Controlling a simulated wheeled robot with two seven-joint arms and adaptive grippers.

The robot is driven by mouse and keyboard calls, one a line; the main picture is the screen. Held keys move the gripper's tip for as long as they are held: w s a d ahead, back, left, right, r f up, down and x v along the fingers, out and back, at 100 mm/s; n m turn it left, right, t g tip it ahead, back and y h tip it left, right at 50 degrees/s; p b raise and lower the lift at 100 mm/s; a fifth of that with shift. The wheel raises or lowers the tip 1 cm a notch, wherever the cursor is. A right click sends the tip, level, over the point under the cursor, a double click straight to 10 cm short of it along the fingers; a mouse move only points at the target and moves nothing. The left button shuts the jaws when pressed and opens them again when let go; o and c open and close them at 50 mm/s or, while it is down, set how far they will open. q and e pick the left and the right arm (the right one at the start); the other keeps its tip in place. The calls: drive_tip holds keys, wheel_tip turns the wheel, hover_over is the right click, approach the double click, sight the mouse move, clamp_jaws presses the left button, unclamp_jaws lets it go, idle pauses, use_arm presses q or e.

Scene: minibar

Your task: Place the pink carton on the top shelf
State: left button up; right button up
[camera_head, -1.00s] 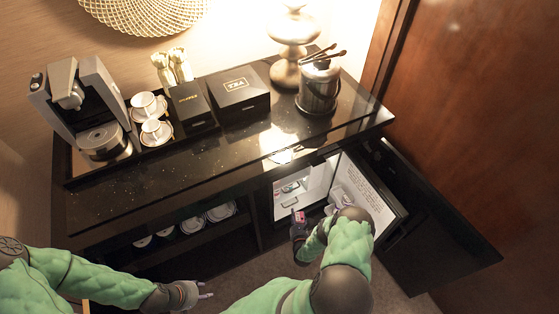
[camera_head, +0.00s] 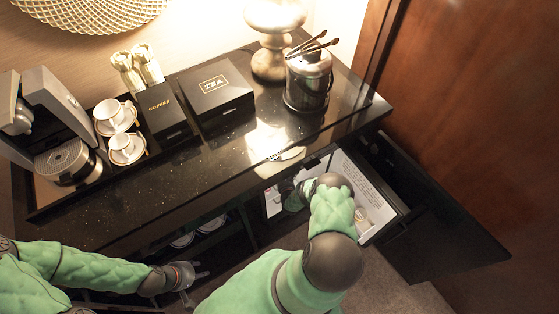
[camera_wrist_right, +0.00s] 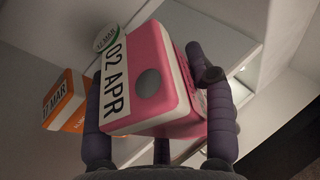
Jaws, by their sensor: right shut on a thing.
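The pink carton (camera_wrist_right: 165,65), with a white label reading "02 APR", is in the right wrist view between the dark fingers of my right gripper (camera_wrist_right: 155,85), which is shut on it. It is tilted in that view. My left gripper (camera_head: 197,280) is open and empty in front of the cabinet.
An orange carton (camera_wrist_right: 66,101) marked "17 MAR" and a round item (camera_wrist_right: 106,38) stand close beside the pink carton. The fridge door (camera_head: 369,200) is open to the right. The counter (camera_head: 170,185) overhangs the fridge opening. Cups and boxes stand on the counter.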

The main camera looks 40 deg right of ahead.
drive_tip(key=w, duration=0.1)
drive_tip(key=w+d, duration=0.1)
drive_tip(key=w, duration=0.1)
drive_tip(key=shift+w+d+b, duration=0.1)
drive_tip(key=shift+d+b, duration=0.25)
drive_tip(key=shift+b, duration=0.05)
drive_tip(key=w+d, duration=0.1)
drive_tip(key=w+d+b, duration=0.1)
drive_tip(key=w, duration=0.1)
drive_tip(key=shift+w, duration=0.2)
drive_tip(key=shift+f+b, duration=0.35)
drive_tip(key=shift+b, duration=0.15)
drive_tip(key=shift+r, duration=0.1)
drive_tip(key=o, duration=1.5)
drive_tip(key=shift+f, duration=0.2)
drive_tip(key=shift+c, duration=0.2)
drive_tip(key=shift+r, duration=0.15)
